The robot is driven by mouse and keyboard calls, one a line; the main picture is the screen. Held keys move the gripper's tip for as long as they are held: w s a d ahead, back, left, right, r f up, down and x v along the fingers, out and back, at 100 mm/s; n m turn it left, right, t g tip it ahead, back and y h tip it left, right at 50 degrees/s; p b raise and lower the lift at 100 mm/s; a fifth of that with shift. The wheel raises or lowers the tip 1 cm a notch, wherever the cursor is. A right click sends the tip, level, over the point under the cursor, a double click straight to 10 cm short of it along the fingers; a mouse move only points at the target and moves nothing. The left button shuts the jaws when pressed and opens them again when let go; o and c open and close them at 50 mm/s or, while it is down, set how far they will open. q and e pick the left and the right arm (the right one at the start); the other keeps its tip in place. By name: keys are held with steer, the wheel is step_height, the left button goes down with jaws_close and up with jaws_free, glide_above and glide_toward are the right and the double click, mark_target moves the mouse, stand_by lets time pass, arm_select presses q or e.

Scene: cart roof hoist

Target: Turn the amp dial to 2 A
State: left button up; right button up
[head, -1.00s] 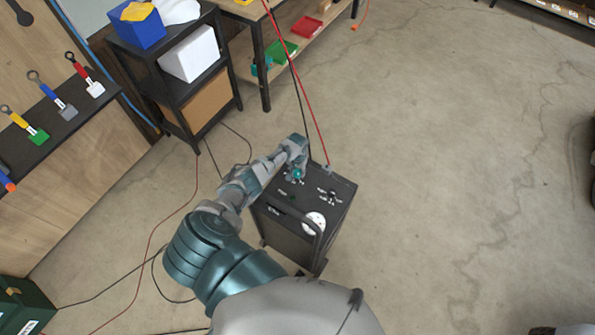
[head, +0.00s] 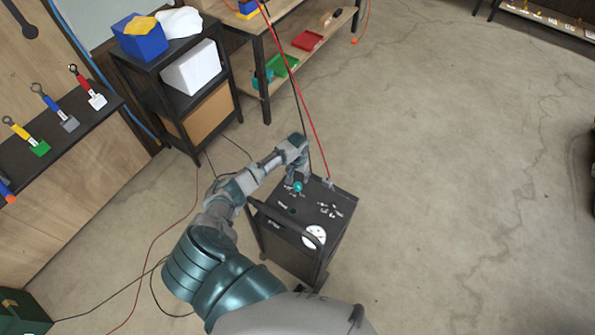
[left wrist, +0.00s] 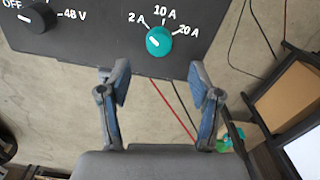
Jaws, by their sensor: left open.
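The teal amp dial (left wrist: 159,41) is on the dark panel in the left wrist view, with painted marks 2 A, 10 A and 20 A around it. A short white mark shows on the dial's left half; I cannot tell surely which mark it points to. In the head view the teal dial (head: 297,187) is on the cart's top (head: 330,193). My left gripper (left wrist: 155,80) is open and empty, its fingers apart and a little short of the dial in the picture. In the head view it is close above the cart top. My right gripper is not in view.
A black knob (left wrist: 30,16) marked OFF and 48 V sits left of the dial. The cart also has a white round gauge (head: 314,237) and a push handle. A red cable (head: 312,128) rises behind the cart.

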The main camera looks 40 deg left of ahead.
mark_target(297, 185)
arm_select(q)
step_height(297, 185, up, 4)
steer(key=shift+f, duration=0.1)
stand_by(0.6)
